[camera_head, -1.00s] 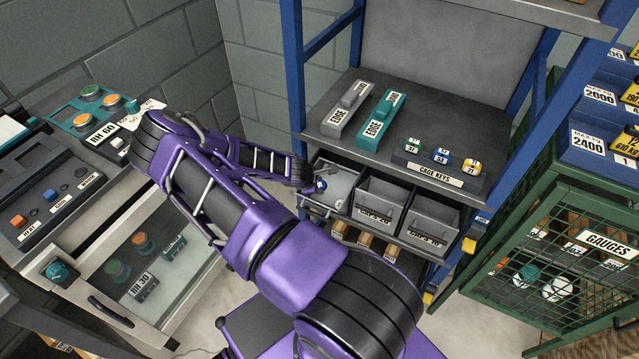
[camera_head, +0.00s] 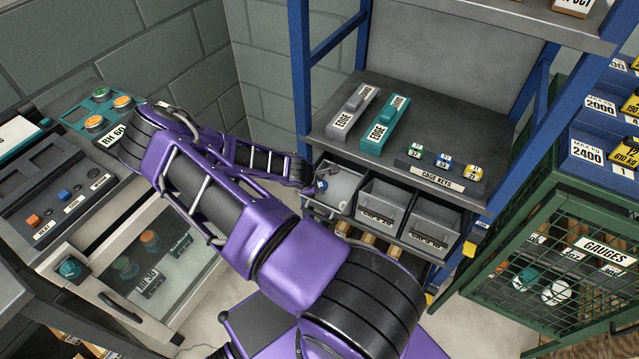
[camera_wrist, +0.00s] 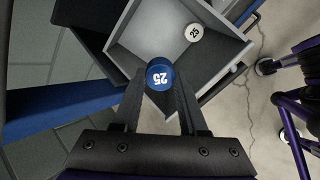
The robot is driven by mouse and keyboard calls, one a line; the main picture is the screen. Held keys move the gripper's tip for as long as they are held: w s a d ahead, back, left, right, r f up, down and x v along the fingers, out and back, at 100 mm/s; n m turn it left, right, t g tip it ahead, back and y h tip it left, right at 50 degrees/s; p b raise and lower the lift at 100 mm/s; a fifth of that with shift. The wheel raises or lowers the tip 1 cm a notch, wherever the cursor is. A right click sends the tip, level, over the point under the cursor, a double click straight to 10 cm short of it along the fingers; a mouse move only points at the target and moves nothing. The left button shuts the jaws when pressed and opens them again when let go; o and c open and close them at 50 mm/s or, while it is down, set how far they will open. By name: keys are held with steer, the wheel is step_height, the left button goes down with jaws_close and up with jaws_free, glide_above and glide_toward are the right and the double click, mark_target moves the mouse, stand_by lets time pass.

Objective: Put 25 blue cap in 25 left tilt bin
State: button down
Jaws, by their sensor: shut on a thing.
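The blue cap (camera_wrist: 160,75), marked 25, is held between the fingertips of my gripper (camera_wrist: 162,88) in the wrist view. In the head view the blue cap (camera_head: 321,185) is a small blue spot at the end of my arm. My gripper is shut on it, above the left tilt bin (camera_head: 345,179). The same grey bin (camera_wrist: 128,52) lies open beneath the cap in the wrist view. A white cap (camera_wrist: 194,32), also marked 25, is inside that bin. The left bin's front label is not readable in the head view.
Two more open grey bins, a middle one (camera_head: 383,209) and a right one (camera_head: 432,228), stand beside it. Above them the shelf holds grey and teal edge tools and a cage keys block (camera_head: 440,180). A blue rack post (camera_head: 301,75) rises close by my gripper.

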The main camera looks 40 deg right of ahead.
stand_by(0.3)
steer(key=shift+f+b, duration=0.3)
steer(key=shift+b, duration=0.55)
steer(key=shift+r+b, duration=0.25)
steer(key=shift+b, duration=0.15)
steer(key=shift+b+x, duration=1.85)
steer(key=shift+x, duration=3.1)
steer(key=shift+p+v, duration=3.1)
steer(key=shift+v, duration=1.9)
steer(key=shift+d+f+b, duration=0.1)
steer(key=shift+b, duration=0.45)
